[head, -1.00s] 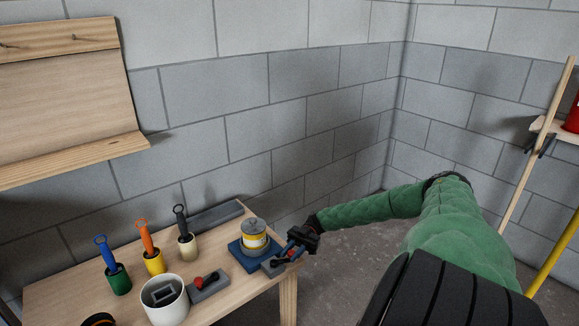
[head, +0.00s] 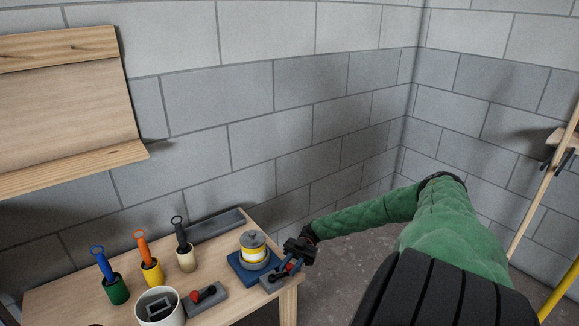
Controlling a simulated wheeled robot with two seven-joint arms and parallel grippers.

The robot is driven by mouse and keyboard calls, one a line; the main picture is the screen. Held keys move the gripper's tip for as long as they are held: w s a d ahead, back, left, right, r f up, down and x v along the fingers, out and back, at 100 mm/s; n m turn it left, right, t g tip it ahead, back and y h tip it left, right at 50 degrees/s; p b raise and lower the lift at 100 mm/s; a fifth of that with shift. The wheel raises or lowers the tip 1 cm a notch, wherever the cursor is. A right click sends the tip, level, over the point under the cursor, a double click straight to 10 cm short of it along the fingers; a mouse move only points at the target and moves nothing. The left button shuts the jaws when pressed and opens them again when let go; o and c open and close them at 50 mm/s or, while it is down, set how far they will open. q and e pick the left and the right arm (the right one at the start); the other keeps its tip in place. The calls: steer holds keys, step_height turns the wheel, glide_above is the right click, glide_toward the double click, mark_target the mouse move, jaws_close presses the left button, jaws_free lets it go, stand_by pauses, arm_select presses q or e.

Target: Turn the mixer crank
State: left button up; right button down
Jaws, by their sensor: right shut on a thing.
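The mixer is a blue base (head: 238,268) at the right end of the wooden table, with a yellow-banded paint can (head: 253,249) under a grey lid standing on it. Its crank (head: 277,275) is at the base's right side, near the table edge. My right gripper (head: 292,263) is shut at the crank, with a bit of red showing by the fingers. The fingers and wrist hide part of the crank and its handle. My left gripper is not in view.
Green, yellow and cream pots (head: 153,272) with brushes stand on the left of the table (head: 60,297). A white bucket (head: 160,310), a grey block with a red knob (head: 207,297) and a grey tray (head: 213,225) are nearby. A wooden shelf (head: 75,165) hangs on the wall.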

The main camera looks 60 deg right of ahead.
stand_by(0.4)
steer(key=c, duration=1.3)
jaws_free()
steer(key=shift+o, duration=0.2)
steer(key=shift+d, duration=0.1)
steer(key=shift+w+d, duration=0.1)
steer(key=shift+d, duration=0.2)
steer(key=d+b, duration=0.1)
steer(key=d, duration=0.6)
steer(key=shift+w, duration=0.35)
